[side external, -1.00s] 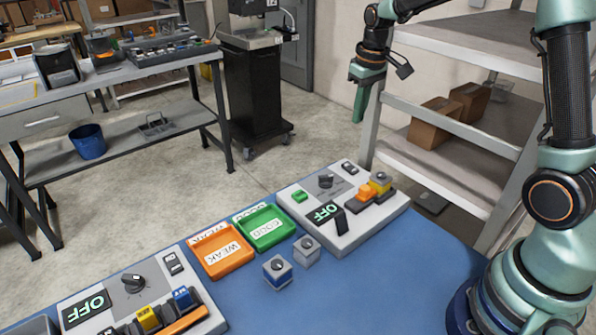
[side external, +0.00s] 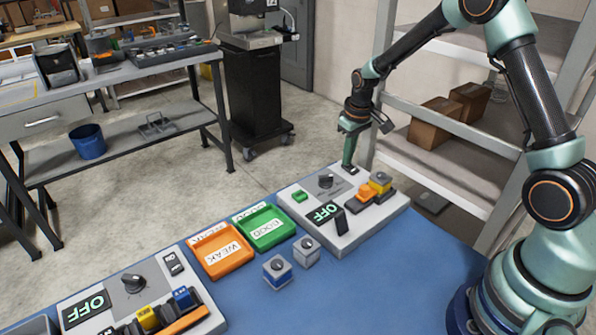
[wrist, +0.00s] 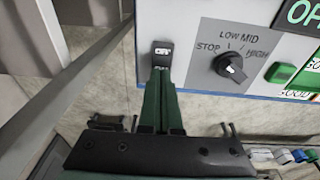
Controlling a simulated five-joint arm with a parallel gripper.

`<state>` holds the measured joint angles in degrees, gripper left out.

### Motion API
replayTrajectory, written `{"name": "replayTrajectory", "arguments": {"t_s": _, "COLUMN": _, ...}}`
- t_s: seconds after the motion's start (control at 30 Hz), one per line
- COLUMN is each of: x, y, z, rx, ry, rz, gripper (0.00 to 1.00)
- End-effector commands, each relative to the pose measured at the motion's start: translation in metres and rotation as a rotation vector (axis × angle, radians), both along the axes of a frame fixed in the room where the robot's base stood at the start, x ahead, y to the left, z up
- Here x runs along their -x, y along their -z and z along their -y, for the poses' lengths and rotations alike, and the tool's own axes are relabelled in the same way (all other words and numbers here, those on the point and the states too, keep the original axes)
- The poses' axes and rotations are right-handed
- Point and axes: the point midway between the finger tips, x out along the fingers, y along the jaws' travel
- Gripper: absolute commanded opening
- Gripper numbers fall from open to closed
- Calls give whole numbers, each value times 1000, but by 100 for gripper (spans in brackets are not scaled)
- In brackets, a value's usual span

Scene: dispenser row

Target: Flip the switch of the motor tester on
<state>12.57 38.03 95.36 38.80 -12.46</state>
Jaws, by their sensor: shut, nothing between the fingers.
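The grey tester box (side external: 366,214) stands on the blue table, with a dark display reading OFF (side external: 326,212). Its rocker switch (wrist: 162,50) shows in the wrist view at the box's edge, left of a black knob (wrist: 230,68) with STOP, LOW, MID and HIGH marks. My gripper (side external: 348,166) is shut and empty, pointing down over the switch, which it mostly hides in the side view. In the wrist view the green fingertips (wrist: 160,72) reach the near end of the switch; I cannot tell whether they touch it.
A second tester (side external: 112,290) reading OFF is at lower left.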

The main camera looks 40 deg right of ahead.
Motion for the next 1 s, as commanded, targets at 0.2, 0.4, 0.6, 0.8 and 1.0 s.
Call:
{"name": "replayTrajectory", "arguments": {"t_s": 0.2, "x": 0, "y": 0, "z": 0, "rx": 0, "ry": 0, "rz": 0, "gripper": 0}}
{"name": "replayTrajectory", "arguments": {"t_s": 0.4, "x": -2, "y": 4, "z": 0, "rx": 0, "ry": 0, "rz": 0, "gripper": 0}}
{"name": "replayTrajectory", "arguments": {"t_s": 0.6, "x": -1, "y": 4, "z": 0, "rx": 0, "ry": 0, "rz": -1, "gripper": 0}}
{"name": "replayTrajectory", "arguments": {"t_s": 0.8, "x": 5, "y": 2, "z": 0, "rx": 0, "ry": 0, "rz": -1, "gripper": 0}}
{"name": "replayTrajectory", "arguments": {"t_s": 1.0, "x": 12, "y": 0, "z": 0, "rx": 1, "ry": 0, "rz": 0, "gripper": 0}}
